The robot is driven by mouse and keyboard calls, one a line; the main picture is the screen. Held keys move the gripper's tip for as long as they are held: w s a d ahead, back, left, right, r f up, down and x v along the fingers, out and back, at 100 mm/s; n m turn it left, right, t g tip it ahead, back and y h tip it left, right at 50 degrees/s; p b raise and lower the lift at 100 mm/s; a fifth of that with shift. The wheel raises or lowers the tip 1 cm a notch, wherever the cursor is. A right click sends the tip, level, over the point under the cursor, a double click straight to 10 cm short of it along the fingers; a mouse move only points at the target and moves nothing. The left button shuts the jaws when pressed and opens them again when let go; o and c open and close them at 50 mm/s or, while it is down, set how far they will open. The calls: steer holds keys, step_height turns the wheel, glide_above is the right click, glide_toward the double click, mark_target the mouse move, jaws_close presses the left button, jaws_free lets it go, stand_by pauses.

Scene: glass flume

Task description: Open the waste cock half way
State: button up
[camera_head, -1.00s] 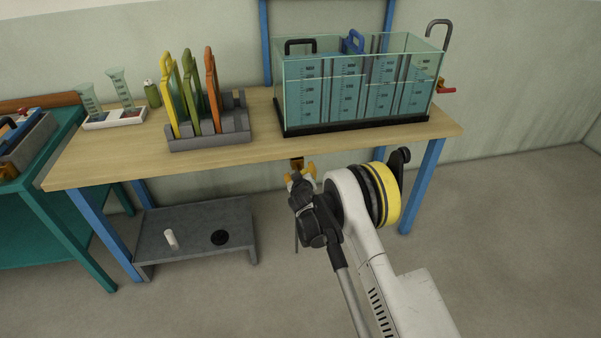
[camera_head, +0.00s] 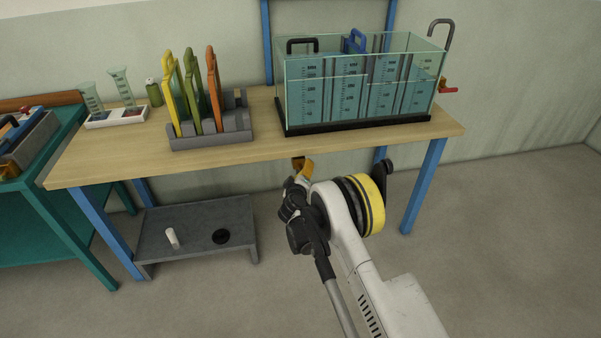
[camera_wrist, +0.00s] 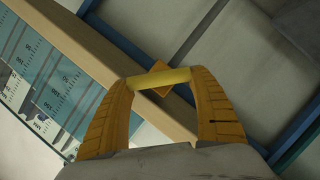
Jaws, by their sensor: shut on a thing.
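My gripper (camera_wrist: 160,79) has its two orange fingers closed on the ends of a yellow bar (camera_wrist: 150,80), seemingly the handle of the waste cock. A small orange-yellow square piece (camera_wrist: 160,65) shows just behind the bar. In the head view my gripper (camera_head: 301,170) is just below the front edge of the bench, and my wrist and the fingers hide most of the cock. How far the cock is turned cannot be told.
The wooden bench (camera_head: 250,145) is just above my gripper. On it stand a glass tank (camera_head: 355,95) with blue water and a grey rack (camera_head: 210,137) of coloured plates. A red-handled tap (camera_head: 448,90) is at the tank's right. A low grey platform (camera_head: 195,225) stands below left.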

steer(key=o, duration=1.2)
steer(key=v, duration=1.2)
